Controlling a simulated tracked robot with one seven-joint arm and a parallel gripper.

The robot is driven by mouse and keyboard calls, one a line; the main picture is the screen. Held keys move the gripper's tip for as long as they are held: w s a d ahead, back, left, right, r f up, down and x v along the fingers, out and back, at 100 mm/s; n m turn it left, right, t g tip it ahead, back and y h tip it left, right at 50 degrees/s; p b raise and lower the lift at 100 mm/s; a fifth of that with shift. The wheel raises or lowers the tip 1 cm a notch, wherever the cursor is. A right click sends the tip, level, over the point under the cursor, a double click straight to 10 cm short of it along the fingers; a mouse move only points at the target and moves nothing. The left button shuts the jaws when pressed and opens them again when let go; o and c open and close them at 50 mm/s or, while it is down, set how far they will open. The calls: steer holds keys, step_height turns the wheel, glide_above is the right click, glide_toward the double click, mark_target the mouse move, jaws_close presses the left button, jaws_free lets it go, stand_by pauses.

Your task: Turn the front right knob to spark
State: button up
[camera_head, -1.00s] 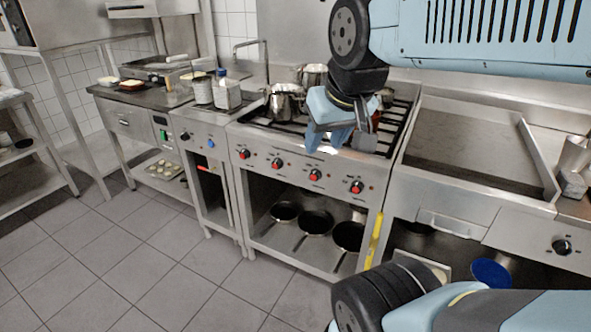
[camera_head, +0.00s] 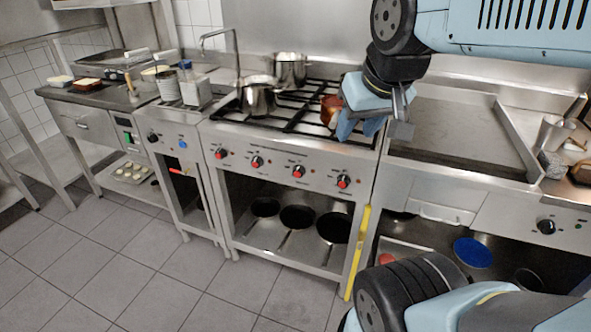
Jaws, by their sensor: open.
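The stove (camera_head: 280,190) stands in the middle of the view, with a row of several red-centred knobs on its front panel. The front right knob (camera_head: 343,181) is the rightmost of the row, near the panel's right end. My gripper (camera_head: 372,130) is open, with blue fingers pointing down. In the picture it is above and slightly right of that knob, over the right front edge of the stove top. It appears apart from the knob and holds nothing. The knob's markings are too small to read.
Pots (camera_head: 257,97) and a copper-coloured vessel (camera_head: 330,108) stand on the burners, the vessel close to my gripper in the picture. A flat griddle (camera_head: 450,130) adjoins on the right. Pans (camera_head: 298,217) sit on the shelf below. A yellow bar (camera_head: 356,252) runs down the stove's right leg.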

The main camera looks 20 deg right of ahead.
steer(key=shift+o, duration=1.6)
steer(key=shift+d+f, duration=0.1)
steer(key=shift+f, duration=0.1)
steer(key=shift+o, duration=0.9)
step_height(320, 180, down, 6)
steer(key=w+d+n+g+h, duration=0.2)
steer(key=w+g+h, duration=0.1)
steer(key=g, duration=0.1)
steer(key=shift+d+r+n, duration=0.2)
steer(key=shift+n, duration=0.2)
steer(key=w+d+f+n+g+h, duration=0.1)
steer(key=w+d+f+n+h, duration=0.2)
steer(key=w+f+n+h, duration=0.9)
steer(key=n+t+y, duration=0.4)
steer(key=n+t, duration=1)
steer(key=n, duration=0.2)
glide_toward(297, 176)
steer(key=x, duration=1)
